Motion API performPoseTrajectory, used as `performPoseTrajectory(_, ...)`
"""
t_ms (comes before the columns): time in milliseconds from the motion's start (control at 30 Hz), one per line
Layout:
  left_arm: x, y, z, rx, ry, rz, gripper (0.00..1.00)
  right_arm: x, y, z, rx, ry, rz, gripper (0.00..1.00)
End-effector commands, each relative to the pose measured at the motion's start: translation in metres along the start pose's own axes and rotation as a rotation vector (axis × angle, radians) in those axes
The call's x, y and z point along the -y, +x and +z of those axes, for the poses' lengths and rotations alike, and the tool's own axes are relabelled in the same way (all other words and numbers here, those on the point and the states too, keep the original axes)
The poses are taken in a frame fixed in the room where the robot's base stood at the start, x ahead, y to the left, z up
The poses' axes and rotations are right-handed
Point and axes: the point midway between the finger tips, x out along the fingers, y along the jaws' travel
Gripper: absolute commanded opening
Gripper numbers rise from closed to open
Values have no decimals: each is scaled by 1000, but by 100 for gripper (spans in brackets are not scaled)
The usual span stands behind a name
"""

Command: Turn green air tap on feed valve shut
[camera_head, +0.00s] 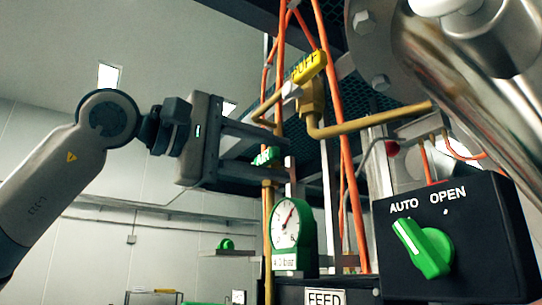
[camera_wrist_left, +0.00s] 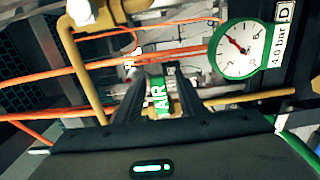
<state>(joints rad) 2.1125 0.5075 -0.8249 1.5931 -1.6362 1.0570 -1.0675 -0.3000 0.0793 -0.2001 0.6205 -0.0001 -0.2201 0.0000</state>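The green air tap (camera_head: 267,157) is a small green lever on the brass pipe left of centre in the head view. In the left wrist view its handle, marked AIR (camera_wrist_left: 159,97), lies between my fingers. My left gripper (camera_head: 283,153) comes in from the left, with one finger above the tap and one below it. In the left wrist view my left gripper (camera_wrist_left: 160,88) has its fingers apart, with a gap showing beside the handle. The tap's far side is partly hidden. My right gripper is not in view.
A green-rimmed pressure gauge (camera_head: 291,223) stands just below and right of the tap. A yellow PUMP lever (camera_head: 309,67) sits above right. A black box with a green AUTO/OPEN knob (camera_head: 424,248) is at right. Orange hoses (camera_head: 346,170) run close by. The left side is open.

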Motion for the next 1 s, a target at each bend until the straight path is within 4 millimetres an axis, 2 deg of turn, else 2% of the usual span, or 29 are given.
performPoseTrajectory(267, 0, -3, 0, -1, -1, 2, 36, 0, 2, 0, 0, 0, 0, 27)
performPoseTrajectory(467, 2, -19, -1, -1, -1, 2, 36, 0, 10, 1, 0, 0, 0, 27)
performPoseTrajectory(667, 2, -52, -1, -3, -1, 4, 36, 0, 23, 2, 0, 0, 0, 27)
performPoseTrajectory(1000, 3, -122, -1, -2, -1, 3, 36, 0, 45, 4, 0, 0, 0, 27)
